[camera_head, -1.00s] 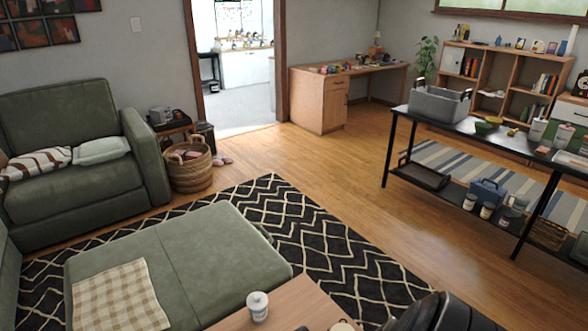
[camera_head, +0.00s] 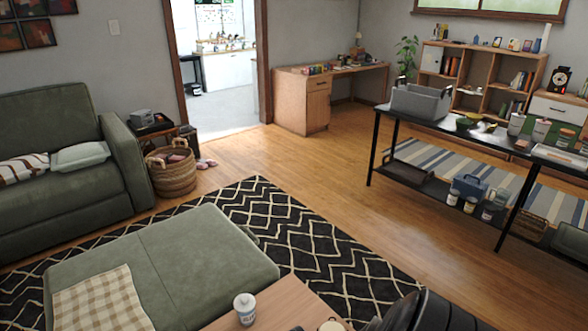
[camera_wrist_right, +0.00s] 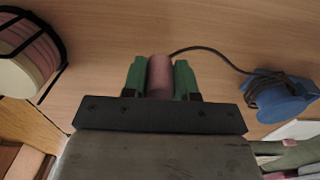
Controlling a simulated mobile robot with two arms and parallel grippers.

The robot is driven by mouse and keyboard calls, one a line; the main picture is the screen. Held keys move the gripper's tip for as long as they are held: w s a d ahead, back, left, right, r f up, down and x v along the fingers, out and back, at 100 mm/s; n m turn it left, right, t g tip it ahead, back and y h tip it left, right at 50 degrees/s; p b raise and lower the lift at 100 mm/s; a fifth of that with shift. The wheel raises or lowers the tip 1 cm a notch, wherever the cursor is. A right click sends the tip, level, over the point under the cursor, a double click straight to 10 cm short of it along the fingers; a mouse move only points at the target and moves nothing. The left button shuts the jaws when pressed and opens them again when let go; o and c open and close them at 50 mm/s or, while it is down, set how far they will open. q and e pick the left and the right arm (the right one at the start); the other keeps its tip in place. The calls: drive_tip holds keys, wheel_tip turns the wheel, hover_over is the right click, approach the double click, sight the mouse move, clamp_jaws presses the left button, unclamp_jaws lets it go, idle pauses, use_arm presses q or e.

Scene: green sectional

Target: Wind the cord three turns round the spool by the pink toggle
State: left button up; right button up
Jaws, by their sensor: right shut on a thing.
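My right gripper (camera_wrist_right: 160,80) has green fingers and is shut on the pink toggle (camera_wrist_right: 160,75) in the right wrist view. The toggle is a short pink cylinder, upright in the picture between the fingers. A dark cord (camera_wrist_right: 215,52) runs from beside the toggle's top to the right, to the blue spool (camera_wrist_right: 282,98). Some cord lies around the spool's middle; I cannot count the turns. The spool is to the right of the gripper, apart from it. Spool, toggle and cord do not show in the head view, and neither does my left gripper.
In the right wrist view a round pale thing with black wire (camera_wrist_right: 28,55) is at the left, and a white flat thing (camera_wrist_right: 295,130) lies below the spool. The head view shows a wooden tabletop (camera_head: 285,300) with a white lidded container (camera_head: 245,308) and a green ottoman (camera_head: 180,262).

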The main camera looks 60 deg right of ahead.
drive_tip(key=shift+f+b, duration=1.8)
drive_tip(key=shift+f, duration=0.2)
drive_tip(key=o, duration=1)
drive_tip(key=shift+r, duration=0.15)
drive_tip(key=shift+r, duration=0.1)
wheel_tip(320, 180, up, 10)
drive_tip(key=p, duration=0.6)
drive_tip(key=shift+r+p, duration=0.3)
drive_tip(key=shift+p, duration=0.05)
